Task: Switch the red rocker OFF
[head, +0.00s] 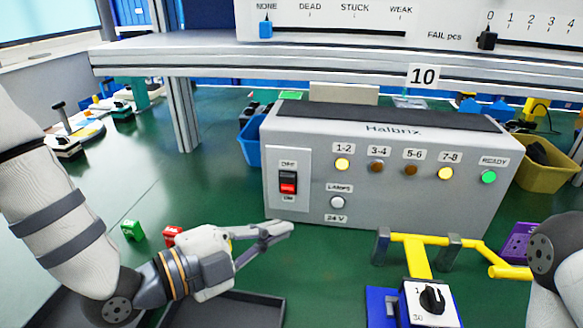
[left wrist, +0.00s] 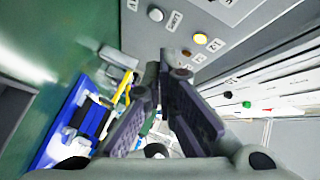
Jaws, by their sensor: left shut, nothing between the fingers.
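The red rocker (head: 288,183) sits in a white plate at the left of the grey Halbrix box (head: 400,205). Its label above looks like OFF and the one below like ON. The black upper part and the red lower part both show. My left gripper (head: 287,228) is shut and empty, in front of the box's lower edge, below the rocker and apart from it. In the left wrist view its fingertips (left wrist: 172,65) are close together before the box's face; the rocker is not visible there. My right gripper is out of view.
Lamps 1-2 (head: 342,164) and 7-8 glow yellow, and READY (head: 488,177) is green. A rotary switch (head: 432,299) and yellow clamp frame (head: 420,240) stand front right. A dark tray (head: 235,310) lies below my left gripper. A shelf (head: 230,65) spans above.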

